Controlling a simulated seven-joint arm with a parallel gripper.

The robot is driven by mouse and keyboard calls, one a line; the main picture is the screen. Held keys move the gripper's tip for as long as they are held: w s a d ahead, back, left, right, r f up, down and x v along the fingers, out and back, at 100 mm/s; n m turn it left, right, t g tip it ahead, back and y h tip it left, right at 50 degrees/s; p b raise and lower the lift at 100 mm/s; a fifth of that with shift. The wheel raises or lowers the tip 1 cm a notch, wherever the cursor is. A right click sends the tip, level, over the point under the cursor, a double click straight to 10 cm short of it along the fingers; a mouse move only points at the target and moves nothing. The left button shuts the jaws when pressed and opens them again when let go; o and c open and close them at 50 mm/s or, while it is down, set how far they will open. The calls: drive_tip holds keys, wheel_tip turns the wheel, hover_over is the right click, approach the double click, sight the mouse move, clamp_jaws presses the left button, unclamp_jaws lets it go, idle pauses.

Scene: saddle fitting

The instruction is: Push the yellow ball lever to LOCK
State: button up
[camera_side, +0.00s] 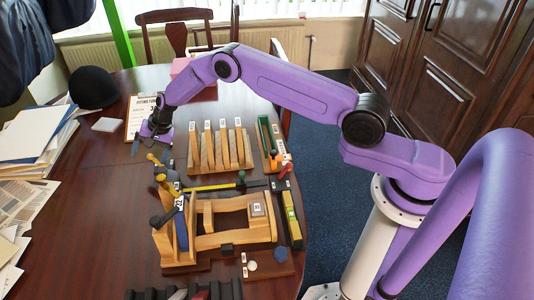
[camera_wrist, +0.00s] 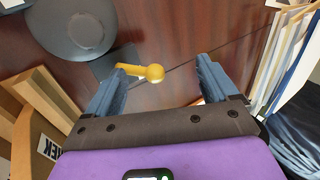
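The yellow ball lever (camera_wrist: 154,72) shows in the wrist view as a yellow ball on a short yellow arm. The arm points left toward a dark grey part. In the side view the lever (camera_side: 152,158) is small, at the left end of the wooden fixture (camera_side: 165,240). My gripper (camera_wrist: 160,88) is open, with its two blue fingers wide apart. The ball appears between and beyond the fingertips in the wrist view, with no visible contact. In the side view my gripper (camera_side: 150,146) is just above and behind the lever. I cannot read a LOCK mark.
A rack of upright wooden pieces (camera_side: 220,150) stands right of my gripper. Dark blocks (camera_side: 205,291) are at the front. Papers (camera_side: 35,135) cover the left edge. Bare table (camera_side: 95,215) lies left of the fixture.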

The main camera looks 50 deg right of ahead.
drive_tip(key=shift+s+a+f, duration=0.25)
drive_tip(key=shift+a+f, duration=0.15)
drive_tip(key=shift+f, duration=0.15)
drive_tip(key=shift+s+d+f, duration=0.15)
drive_tip(key=shift+s+d, duration=0.3)
drive_tip(key=shift+s+d, duration=0.25)
drive_tip(key=shift+d, duration=0.35)
drive_tip(key=shift+s+d, duration=0.2)
drive_tip(key=shift+d, duration=0.1)
drive_tip(key=shift+s+d, duration=0.2)
drive_tip(key=shift+d, duration=0.05)
drive_tip(key=shift+s+d, duration=0.5)
drive_tip(key=shift+d, duration=0.05)
drive_tip(key=shift+s+d, duration=0.45)
drive_tip(key=shift+s, duration=0.05)
drive_tip(key=shift+r, duration=0.25)
drive_tip(key=shift+w+a+r, duration=0.1)
drive_tip(key=shift+r, duration=1.35)
drive_tip(key=shift+w+a+r, duration=0.1)
drive_tip(key=shift+r, duration=1.35)
